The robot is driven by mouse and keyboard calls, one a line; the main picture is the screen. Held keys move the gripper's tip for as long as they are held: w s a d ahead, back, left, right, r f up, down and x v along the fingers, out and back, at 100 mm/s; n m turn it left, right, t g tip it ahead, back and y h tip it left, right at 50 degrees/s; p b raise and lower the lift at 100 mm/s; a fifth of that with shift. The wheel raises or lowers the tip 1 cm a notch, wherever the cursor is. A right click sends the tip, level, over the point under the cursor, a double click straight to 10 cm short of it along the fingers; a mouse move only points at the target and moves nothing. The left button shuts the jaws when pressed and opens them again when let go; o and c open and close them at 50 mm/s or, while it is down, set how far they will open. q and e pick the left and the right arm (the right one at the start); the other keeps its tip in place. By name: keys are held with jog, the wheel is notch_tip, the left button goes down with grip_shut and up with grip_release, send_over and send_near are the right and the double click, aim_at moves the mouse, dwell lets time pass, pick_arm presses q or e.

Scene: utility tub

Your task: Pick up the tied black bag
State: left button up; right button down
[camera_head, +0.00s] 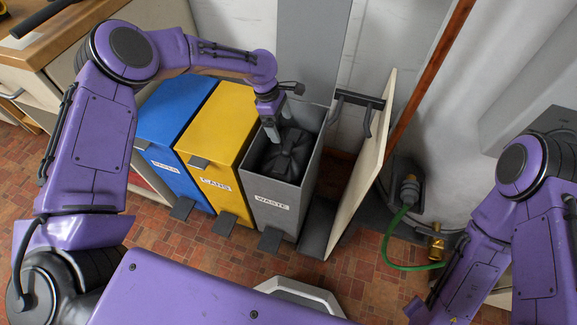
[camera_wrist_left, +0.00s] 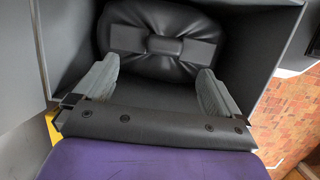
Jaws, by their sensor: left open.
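The tied black bag (camera_head: 287,152) sits inside the open grey waste bin (camera_head: 272,188), below its rim. In the left wrist view the bag (camera_wrist_left: 160,62) shows with its knot (camera_wrist_left: 165,46) in the middle and a flat tie end on each side. My left gripper (camera_head: 277,127) points down at the mouth of the bin, over the bag. In the left wrist view its two grey fingers (camera_wrist_left: 156,90) are apart, with the bag beyond them and nothing between them. My right arm shows at the right, but its gripper is not in view.
A yellow cans bin (camera_head: 215,135) and a blue bin (camera_head: 172,125) stand left of the waste bin. A pale panel (camera_head: 366,160) stands upright to its right. A tap with a green hose (camera_head: 390,240) is further right. Tiled floor is clear in front.

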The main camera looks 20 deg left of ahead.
aim_at(287, 145)
pick_arm(q)
jog(key=x, duration=0.6)
jog(key=b+x, duration=0.1)
jog(key=x, duration=0.2)
jog(key=shift+s+a, duration=0.1)
jog(key=shift+s, duration=0.25)
jog(key=c, duration=1.8)
grip_shut()
jog(key=shift+r, duration=0.1)
